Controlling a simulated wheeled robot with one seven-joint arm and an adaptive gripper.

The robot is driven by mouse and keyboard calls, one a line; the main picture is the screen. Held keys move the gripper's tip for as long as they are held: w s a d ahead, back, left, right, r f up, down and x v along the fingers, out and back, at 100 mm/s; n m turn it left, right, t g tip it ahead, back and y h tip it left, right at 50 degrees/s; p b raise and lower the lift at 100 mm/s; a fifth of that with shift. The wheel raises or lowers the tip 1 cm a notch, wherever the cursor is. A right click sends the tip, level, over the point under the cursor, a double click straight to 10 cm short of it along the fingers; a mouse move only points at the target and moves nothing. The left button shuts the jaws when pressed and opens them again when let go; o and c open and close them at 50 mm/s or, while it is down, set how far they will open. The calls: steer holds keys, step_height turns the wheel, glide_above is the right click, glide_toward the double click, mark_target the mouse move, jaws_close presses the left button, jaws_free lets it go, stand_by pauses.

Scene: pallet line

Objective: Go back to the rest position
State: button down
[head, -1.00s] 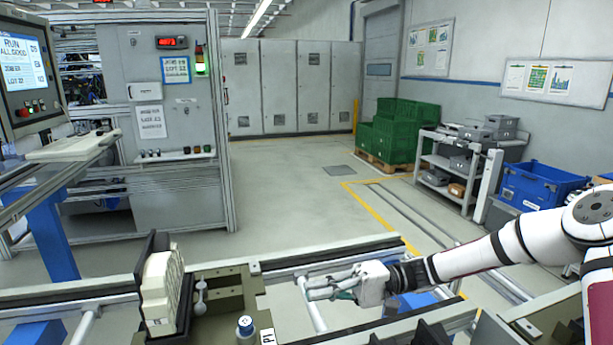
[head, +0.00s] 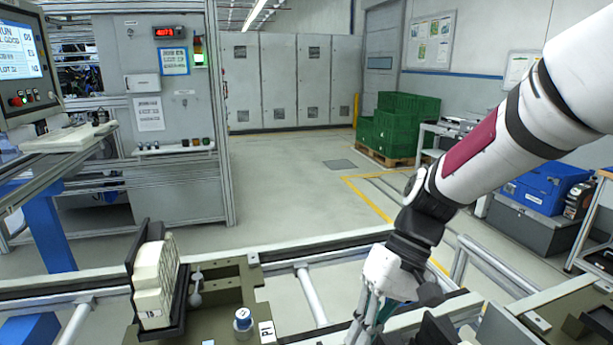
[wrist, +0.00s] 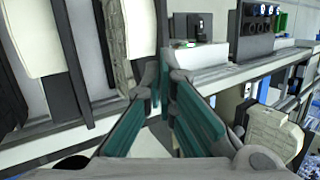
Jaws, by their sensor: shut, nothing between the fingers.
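My gripper (head: 366,322) hangs at the bottom centre-right of the head view, pointing down over the conveyor rails. Its fingertips run close to the bottom edge of that view. In the wrist view the two teal-padded fingers (wrist: 163,92) come together at their tips with nothing between them. My white arm reaches down to it from the upper right. The gripper is apart from the olive pallet (head: 215,318) on its left.
Cream parts stand in a black holder (head: 183,300) at the left of the pallet. A white-and-blue cylinder (head: 243,322) stands on the pallet. A blue bin (head: 545,188), green crates (head: 400,125) and a control cabinet (head: 170,110) stand beyond. The floor behind the rails is open.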

steer(key=s+d+r+m+t+h+b, duration=0.2)
steer(key=s+d+r+t+h, duration=0.3)
steer(key=s+d+t, duration=0.3)
steer(key=s+d+r, duration=0.1)
steer(key=d, duration=0.2)
steer(key=shift+s+r+m+b, duration=0.35)
steer(key=shift+r+m, duration=0.05)
